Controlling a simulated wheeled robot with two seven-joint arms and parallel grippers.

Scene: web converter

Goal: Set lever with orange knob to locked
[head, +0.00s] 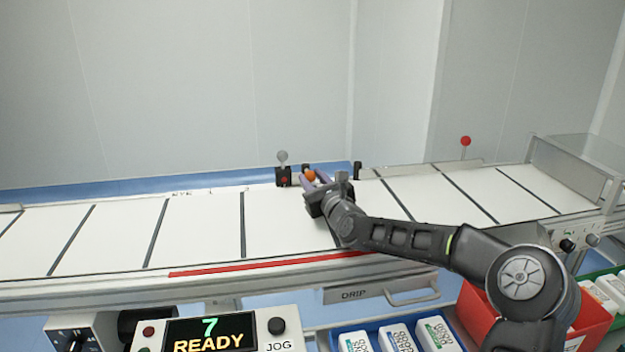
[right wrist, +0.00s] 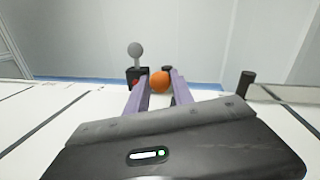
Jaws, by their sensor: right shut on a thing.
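The orange knob (head: 310,175) of the lever is at the far edge of the white conveyor, near the middle of the head view. My right gripper (head: 309,179) reaches over the conveyor and is shut on the orange knob. In the right wrist view the orange knob (right wrist: 159,82) sits between the tips of the two purple fingers (right wrist: 160,88). The lever's shaft is hidden behind the knob and fingers. A dark lever base (head: 306,167) shows just behind the knob. My left gripper is not in view.
A grey-knobbed lever (head: 283,157) on a black box stands close left of the orange knob. A black post (head: 357,170) stands to its right. A red-knobbed lever (head: 465,141) is farther right. A control panel reading READY (head: 208,335) and a red bin (head: 478,312) are in front.

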